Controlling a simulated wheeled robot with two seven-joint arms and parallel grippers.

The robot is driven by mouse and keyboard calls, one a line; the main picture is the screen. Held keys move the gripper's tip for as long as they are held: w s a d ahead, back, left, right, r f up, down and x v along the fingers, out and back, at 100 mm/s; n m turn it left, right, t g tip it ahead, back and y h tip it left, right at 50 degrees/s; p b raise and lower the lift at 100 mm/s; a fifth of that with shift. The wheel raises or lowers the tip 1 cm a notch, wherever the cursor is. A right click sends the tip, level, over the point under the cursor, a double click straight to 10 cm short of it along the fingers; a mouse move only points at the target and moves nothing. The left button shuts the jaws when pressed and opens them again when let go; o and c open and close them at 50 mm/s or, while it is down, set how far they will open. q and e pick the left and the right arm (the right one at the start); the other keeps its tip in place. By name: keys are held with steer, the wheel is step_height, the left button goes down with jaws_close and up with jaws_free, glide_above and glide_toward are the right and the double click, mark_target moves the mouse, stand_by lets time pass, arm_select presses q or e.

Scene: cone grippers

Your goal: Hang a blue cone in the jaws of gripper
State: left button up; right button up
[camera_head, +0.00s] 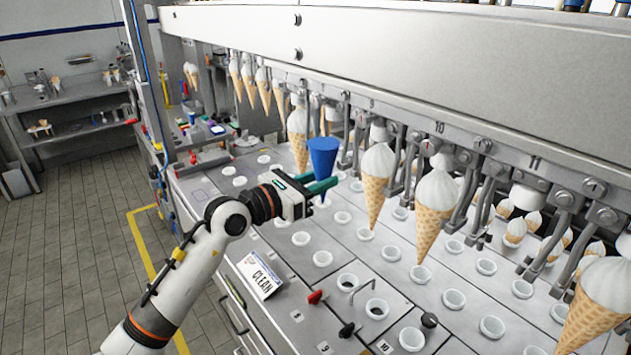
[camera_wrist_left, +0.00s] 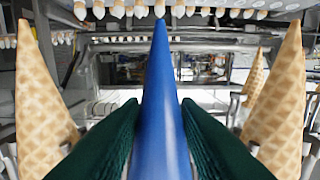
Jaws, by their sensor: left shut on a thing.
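A blue cone (camera_head: 323,158) is held in my left gripper (camera_head: 322,186), wide end up and tip down in the head view. In the left wrist view the blue cone (camera_wrist_left: 160,110) stands between the two green fingers of my left gripper (camera_wrist_left: 160,135), which press on its sides. Above the machine plate hangs a row of metal jaws (camera_head: 391,165). Several of them hold waffle cones with white tops, such as one (camera_head: 375,190) right of the blue cone and one (camera_head: 298,140) behind it. My right gripper is not in view.
The machine plate (camera_head: 290,222) has rows of white cups (camera_head: 323,258). In the left wrist view, waffle cones flank the blue cone closely on the left (camera_wrist_left: 42,100) and right (camera_wrist_left: 280,105).

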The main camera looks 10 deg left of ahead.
arm_select(q)
steer(key=shift+x, duration=1.35)
steer(key=shift+f, duration=0.55)
stand_by(1.1)
steer(key=o, duration=1.3)
steer(key=shift+c, duration=0.2)
